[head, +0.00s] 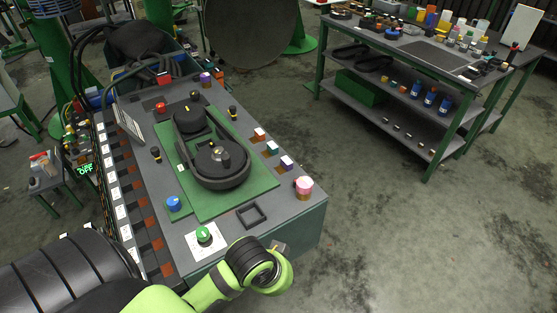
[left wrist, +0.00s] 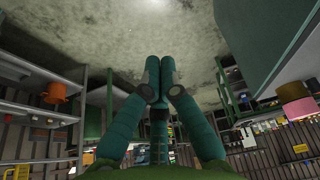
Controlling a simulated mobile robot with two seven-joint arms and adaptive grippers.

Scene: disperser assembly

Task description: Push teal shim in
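A small teal-topped block (head: 271,148), which looks like the teal shim, sits in the row of coloured blocks on the right side of the bench top, beside the green mat (head: 206,211). An orange-and-white block (head: 259,134) and a purple-topped block (head: 286,162) flank it. How deep it sits is too small to tell. My left arm reaches over the front of the bench; its gripper is mostly hidden by the wrist in the head view. In the left wrist view my left gripper (left wrist: 160,75) has its fingertips together with nothing visible between them. My right gripper is not in view.
A black belt-shaped assembly (head: 212,160) stands on the mat. A pink knob (head: 303,187), a blue knob (head: 173,203), a green button (head: 203,234) and a black square frame (head: 252,215) lie around it. A shelved table (head: 400,100) stands beyond open floor.

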